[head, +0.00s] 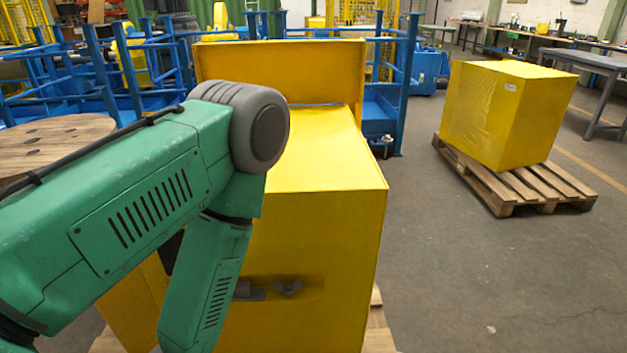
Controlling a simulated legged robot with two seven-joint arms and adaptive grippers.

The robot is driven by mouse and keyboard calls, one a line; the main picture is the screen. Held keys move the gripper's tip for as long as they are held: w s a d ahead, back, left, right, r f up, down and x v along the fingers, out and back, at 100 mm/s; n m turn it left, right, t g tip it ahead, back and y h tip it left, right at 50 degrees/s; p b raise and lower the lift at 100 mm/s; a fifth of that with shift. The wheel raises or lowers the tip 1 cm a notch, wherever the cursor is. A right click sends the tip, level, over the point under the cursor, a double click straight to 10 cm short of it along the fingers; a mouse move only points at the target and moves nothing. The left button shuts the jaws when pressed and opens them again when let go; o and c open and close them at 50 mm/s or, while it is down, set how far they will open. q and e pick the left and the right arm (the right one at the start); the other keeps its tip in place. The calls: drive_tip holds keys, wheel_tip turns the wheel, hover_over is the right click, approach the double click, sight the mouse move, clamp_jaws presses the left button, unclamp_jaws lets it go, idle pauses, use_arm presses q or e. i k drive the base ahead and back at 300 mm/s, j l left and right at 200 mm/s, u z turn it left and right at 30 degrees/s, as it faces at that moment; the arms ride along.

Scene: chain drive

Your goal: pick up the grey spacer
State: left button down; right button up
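I cannot make out a grey spacer for certain. Two small dark grey shapes, one a flat piece (249,291) and one a knob-like piece (289,287), show low on the front face of a large yellow box (325,235). They are blurred, and I cannot tell if either is the spacer. My green left arm comes in from the left and bends down in front of the box, hiding its left part. The left gripper is below the picture or hidden, and the right arm and gripper are not in view.
A yellow box (508,112) stands on a wooden pallet (522,196) at the right. A round wooden top (50,145) is at the left. Blue metal frames (400,95) stand behind the near box. The grey floor (480,270) at the right front is clear.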

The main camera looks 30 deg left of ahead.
sight(243, 290)
drive_tip(key=u, duration=1.35)
